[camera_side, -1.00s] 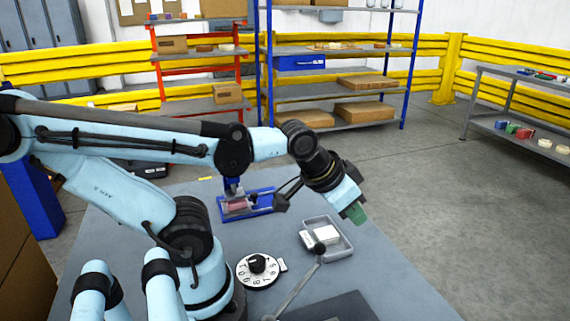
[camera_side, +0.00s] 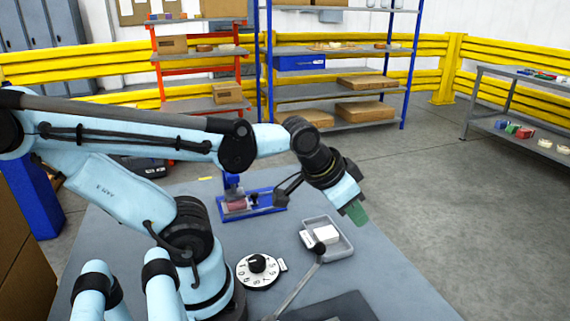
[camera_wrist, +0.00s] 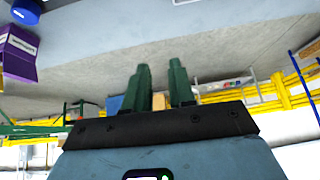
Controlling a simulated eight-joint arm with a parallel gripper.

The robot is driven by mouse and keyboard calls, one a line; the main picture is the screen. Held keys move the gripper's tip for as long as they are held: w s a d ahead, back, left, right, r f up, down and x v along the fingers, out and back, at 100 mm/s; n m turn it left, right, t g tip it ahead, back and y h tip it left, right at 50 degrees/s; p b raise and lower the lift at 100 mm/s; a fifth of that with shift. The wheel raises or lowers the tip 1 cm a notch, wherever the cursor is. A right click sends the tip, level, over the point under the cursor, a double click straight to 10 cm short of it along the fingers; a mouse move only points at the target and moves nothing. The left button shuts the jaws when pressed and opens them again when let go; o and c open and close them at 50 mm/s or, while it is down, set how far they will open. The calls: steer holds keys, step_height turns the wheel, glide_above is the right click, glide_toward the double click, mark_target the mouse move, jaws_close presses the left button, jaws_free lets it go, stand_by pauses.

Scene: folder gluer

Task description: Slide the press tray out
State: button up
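A small blue press (camera_side: 262,206) with a flat base, a short blue upright and a reddish block stands on the grey table. My arm passes close in front of it, and I cannot make out a separate tray on it. My gripper (camera_side: 355,213) hangs to the right of the press, apart from it, above the far rim of a grey tray. In the wrist view, my gripper's two green fingers (camera_wrist: 160,88) stand apart with an empty gap between them.
The grey tray (camera_side: 343,252) holds a white block (camera_side: 326,235). A numbered dial (camera_side: 258,270) and a lever with a black knob (camera_side: 318,249) stand nearer. A dark flat plate (camera_side: 335,308) lies at the front. The table's right side is clear.

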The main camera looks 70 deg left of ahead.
steer(key=o, duration=0.4)
steer(key=shift+m+g+y, duration=0.4)
steer(key=shift+g+y, duration=0.2)
steer(key=shift+g, duration=0.2)
steer(key=a, duration=0.4)
steer(key=shift+w+a+r, duration=0.3)
steer(key=shift+a+r, duration=0.05)
steer(key=m+g, duration=0.3)
steer(key=g, duration=0.6)
glide_toward(256, 193)
steer(key=shift+m, duration=0.3)
steer(key=x, duration=0.8)
steer(key=shift+s+f, duration=0.1)
steer(key=shift+c, duration=0.5)
jaws_close()
